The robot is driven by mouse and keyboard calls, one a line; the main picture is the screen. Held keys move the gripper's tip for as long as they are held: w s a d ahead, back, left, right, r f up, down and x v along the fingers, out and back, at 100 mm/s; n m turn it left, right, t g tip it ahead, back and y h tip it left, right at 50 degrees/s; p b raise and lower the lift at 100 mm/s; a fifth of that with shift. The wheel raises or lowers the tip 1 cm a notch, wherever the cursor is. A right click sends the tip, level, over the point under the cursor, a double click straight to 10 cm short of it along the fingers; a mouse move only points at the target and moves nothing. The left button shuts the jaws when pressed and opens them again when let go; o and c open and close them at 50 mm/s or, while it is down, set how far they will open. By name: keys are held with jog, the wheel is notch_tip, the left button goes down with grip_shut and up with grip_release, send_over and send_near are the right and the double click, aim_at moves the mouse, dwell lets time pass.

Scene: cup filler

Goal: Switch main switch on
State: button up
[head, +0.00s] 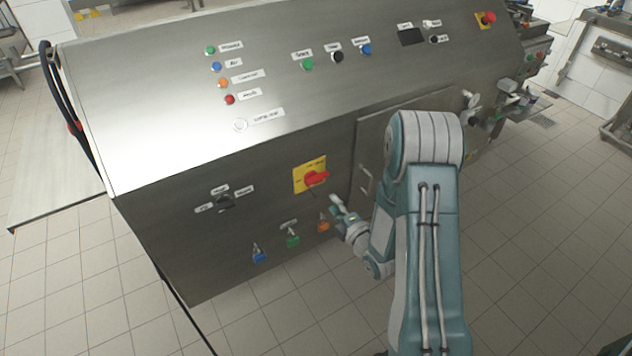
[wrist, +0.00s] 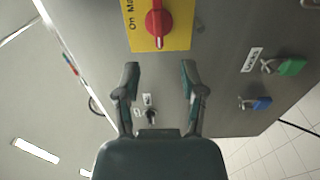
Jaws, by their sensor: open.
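The main switch is a red rotary knob (head: 316,178) on a yellow plate (head: 299,184), on the front of the steel machine. In the head view its handle lies roughly sideways. In the wrist view the knob (wrist: 158,20) and plate (wrist: 183,38) are at the top, with part of the lettering, including "On", visible. My gripper (wrist: 160,72) is open and empty, its two fingers apart below the knob in the picture. In the head view my gripper (head: 337,202) is just below and right of the knob. No contact with the knob is visible.
Blue (head: 260,257), green (head: 292,241) and orange (head: 323,227) parts project from the panel below the switch. A small black selector (head: 226,202) is to the left. A cabinet door with a handle (head: 366,180) is to the right, near my arm. The tiled floor in front is open.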

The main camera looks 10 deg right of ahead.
aim_at(314, 179)
jog(key=x, duration=1)
jog(key=shift+w+a, duration=0.15)
jog(key=shift+w, duration=0.1)
grip_shut()
